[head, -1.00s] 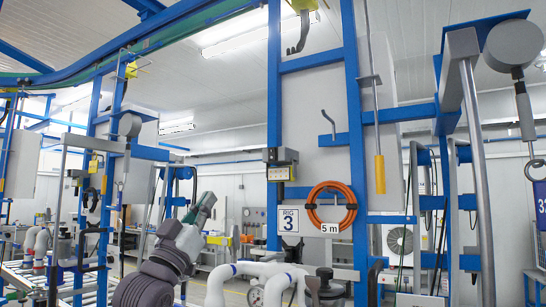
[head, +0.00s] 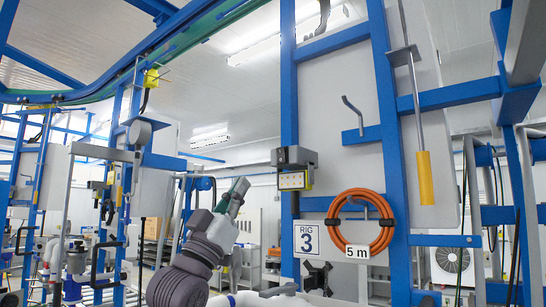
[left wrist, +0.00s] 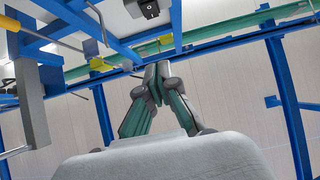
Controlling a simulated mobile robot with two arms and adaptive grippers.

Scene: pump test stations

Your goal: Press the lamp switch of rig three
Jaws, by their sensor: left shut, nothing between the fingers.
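The rig three sign (head: 308,239) hangs low on the blue frame in the head view. I cannot tell whether this is the lamp switch. My left gripper (head: 241,184) is shut and empty, pointing up, left of and a little below that box in the picture, with a visible gap. In the left wrist view, my left gripper (left wrist: 157,70) points toward a pale box with a black rocker switch (left wrist: 149,8), cut by the top edge. My right gripper is not in view.
An orange hose coil (head: 340,247) hangs beside the sign. A yellow-handled rod (head: 425,178) and a grey hook (head: 352,108) are on the rig to the right. A black star-shaped knob (head: 317,277) stands low. Other rigs are at left.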

